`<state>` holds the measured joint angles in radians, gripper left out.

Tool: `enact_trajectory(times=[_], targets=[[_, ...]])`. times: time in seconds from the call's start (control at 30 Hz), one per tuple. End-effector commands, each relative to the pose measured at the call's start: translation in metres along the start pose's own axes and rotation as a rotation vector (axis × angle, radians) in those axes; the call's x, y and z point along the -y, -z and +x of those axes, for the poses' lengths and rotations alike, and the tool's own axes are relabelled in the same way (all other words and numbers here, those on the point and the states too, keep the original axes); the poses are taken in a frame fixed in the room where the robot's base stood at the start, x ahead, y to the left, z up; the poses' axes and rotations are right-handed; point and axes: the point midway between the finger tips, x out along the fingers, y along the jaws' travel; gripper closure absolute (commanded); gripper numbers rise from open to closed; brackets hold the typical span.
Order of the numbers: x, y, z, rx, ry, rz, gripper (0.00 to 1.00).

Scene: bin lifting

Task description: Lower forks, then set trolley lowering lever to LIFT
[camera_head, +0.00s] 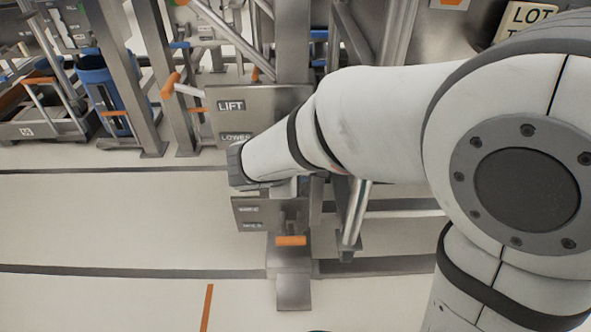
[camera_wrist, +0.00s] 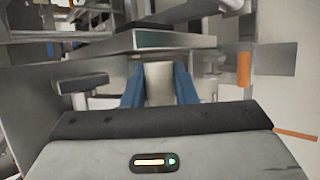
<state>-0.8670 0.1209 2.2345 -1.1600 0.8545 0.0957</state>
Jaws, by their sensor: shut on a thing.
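A grey metal plate (camera_head: 262,108) in the head view carries the labels LIFT above and LOWER below. A lever with an orange grip (camera_head: 171,86) and a pale shaft sticks out to the left beside LIFT. My arm's wrist covers the area just below LOWER and hides my gripper in the head view. In the wrist view, the blue fingers of my gripper (camera_wrist: 159,90) are shut on a pale cylindrical part (camera_wrist: 158,76). I cannot tell which control this part belongs to. The forks cannot be made out.
A second plate (camera_head: 246,212) with small labels sits below my wrist. An orange-tipped pedal (camera_head: 291,240) is low on the trolley. Metal posts and a blue bin (camera_head: 100,85) stand behind. The pale floor at left is clear. In the wrist view, an orange piece (camera_wrist: 244,69) is at right.

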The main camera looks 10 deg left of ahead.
Motion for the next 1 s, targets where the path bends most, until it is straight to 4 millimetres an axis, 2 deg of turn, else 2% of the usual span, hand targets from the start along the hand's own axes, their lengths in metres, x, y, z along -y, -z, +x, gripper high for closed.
enact_trajectory(times=[0.03,0.3,0.33,0.57,0.87,1.0], targets=[[0.005,0.003,0.002,-0.007,0.008,-0.005,1.0],[0.006,0.004,0.002,-0.01,0.009,-0.006,1.0],[0.006,0.004,0.002,-0.01,0.009,-0.007,0.73],[0.004,0.005,0.001,-0.012,0.005,-0.007,0.54],[0.001,0.006,-0.002,-0.016,-0.001,-0.006,0.53],[-0.001,0.006,-0.016,-0.019,-0.003,-0.006,0.53]])
